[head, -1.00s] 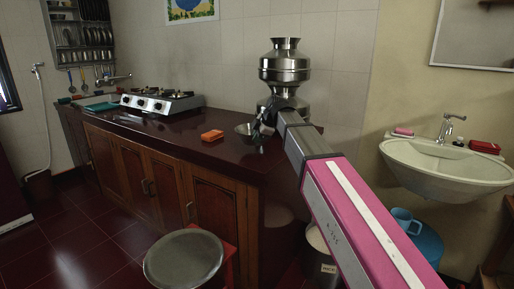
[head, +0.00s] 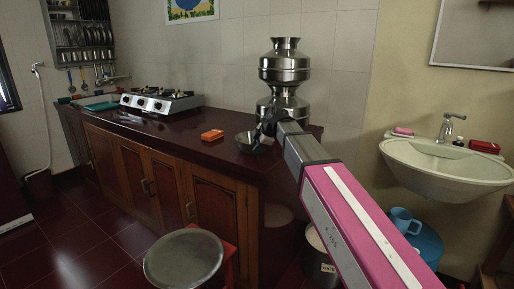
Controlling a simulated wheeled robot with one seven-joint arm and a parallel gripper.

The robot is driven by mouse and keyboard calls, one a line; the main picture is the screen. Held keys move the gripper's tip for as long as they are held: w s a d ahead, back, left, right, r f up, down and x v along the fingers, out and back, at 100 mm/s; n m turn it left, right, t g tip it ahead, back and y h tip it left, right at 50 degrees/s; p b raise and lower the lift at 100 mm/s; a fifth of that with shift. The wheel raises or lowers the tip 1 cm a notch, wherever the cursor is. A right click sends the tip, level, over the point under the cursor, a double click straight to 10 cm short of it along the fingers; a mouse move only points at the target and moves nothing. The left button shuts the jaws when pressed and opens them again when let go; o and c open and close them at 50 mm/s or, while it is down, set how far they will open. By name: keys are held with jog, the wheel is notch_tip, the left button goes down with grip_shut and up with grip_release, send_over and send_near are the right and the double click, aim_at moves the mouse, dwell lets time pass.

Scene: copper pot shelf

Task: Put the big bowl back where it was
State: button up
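A metal bowl (head: 247,146) is at the right end of the dark red counter, in front of the stacked steel pots. My gripper (head: 259,139) is at the bowl's right rim and looks shut on it. The fingers are small and dark, and my arm comes in from the lower right. I cannot tell whether the bowl's base touches the counter.
An orange-red block (head: 212,135) lies just left of the bowl. Steel pots (head: 284,75) stand behind, and a gas stove (head: 160,102) is further left. The counter (head: 180,128) between stove and block is clear.

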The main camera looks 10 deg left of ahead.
jog(key=v, duration=1.2)
jog(key=s+d+f+m+h, duration=0.1)
jog(key=d+f+m+h, duration=0.1)
jog(key=d+f+m, duration=0.55)
jog(key=s+d+f+m+h, duration=0.1)
jog(key=s+d+f+m, duration=0.15)
jog(key=d+f, duration=0.9)
jog(key=s+d+f+m+h, duration=0.1)
jog(key=s+d+f+m, duration=0.3)
jog(key=f, duration=0.3)
jog(key=s+d+f+m+g+h, duration=0.1)
jog(key=s+d+f+m, duration=0.3)
jog(key=f, duration=0.4)
jog(key=s+d+f+m+g+h, duration=0.1)
jog(key=s+d+f+m, duration=0.4)
jog(key=f, duration=0.3)
jog(key=shift+d+f, duration=0.2)
jog(key=shift+d, duration=0.25)
jog(key=shift+a, duration=0.15)
